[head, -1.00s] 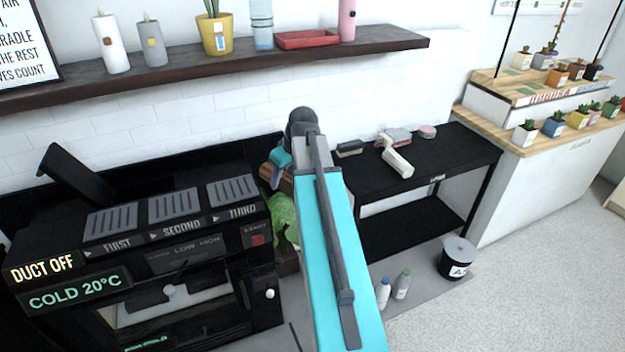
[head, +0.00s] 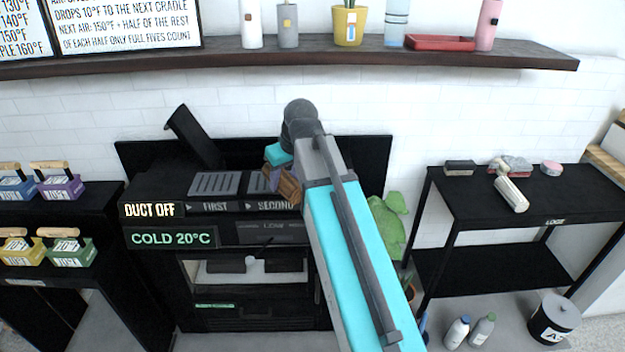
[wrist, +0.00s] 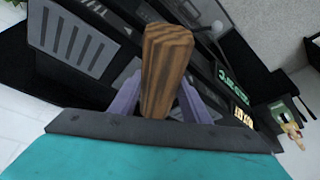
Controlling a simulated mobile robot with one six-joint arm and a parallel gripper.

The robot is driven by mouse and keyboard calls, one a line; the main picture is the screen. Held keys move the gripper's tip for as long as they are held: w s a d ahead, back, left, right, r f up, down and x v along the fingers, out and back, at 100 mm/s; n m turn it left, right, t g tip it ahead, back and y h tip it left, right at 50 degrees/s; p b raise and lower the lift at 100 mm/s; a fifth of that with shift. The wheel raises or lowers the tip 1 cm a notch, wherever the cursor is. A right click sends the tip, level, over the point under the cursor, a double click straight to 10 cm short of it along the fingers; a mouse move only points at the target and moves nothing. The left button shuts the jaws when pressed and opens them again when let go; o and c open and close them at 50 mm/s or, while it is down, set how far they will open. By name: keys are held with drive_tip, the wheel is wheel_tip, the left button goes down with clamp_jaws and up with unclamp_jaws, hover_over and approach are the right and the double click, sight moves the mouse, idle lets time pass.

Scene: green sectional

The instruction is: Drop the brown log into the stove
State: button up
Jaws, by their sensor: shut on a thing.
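My gripper (wrist: 162,102) is shut on the brown log (wrist: 165,62), which sticks out beyond the purple fingers in the wrist view. In the head view the brown log (head: 290,186) shows just left of my turquoise arm, and the fingers are mostly hidden. The black stove (head: 250,318) stands behind and below, with the log in front of or above its top near the "SECOND" label; I cannot tell the gap. The stove's glazed front (head: 245,272) is partly hidden by my arm. Its signs read "DUCT OFF" and "COLD 20°C".
A black side table (head: 520,200) at right holds a pale log-like piece (head: 511,194) and small items. A dark bin (head: 553,320) and two bottles stand on the floor. Coloured boxes with wooden handles (head: 60,185) sit on a black stand at left. A wall shelf (head: 300,57) runs above.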

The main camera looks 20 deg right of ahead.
drive_tip(key=a+m, duration=0.2)
drive_tip(key=s+a+h, duration=0.1)
drive_tip(key=shift+s+a+r+m, duration=0.1)
drive_tip(key=shift+r+m, duration=0.2)
drive_tip(key=shift+m, duration=0.1)
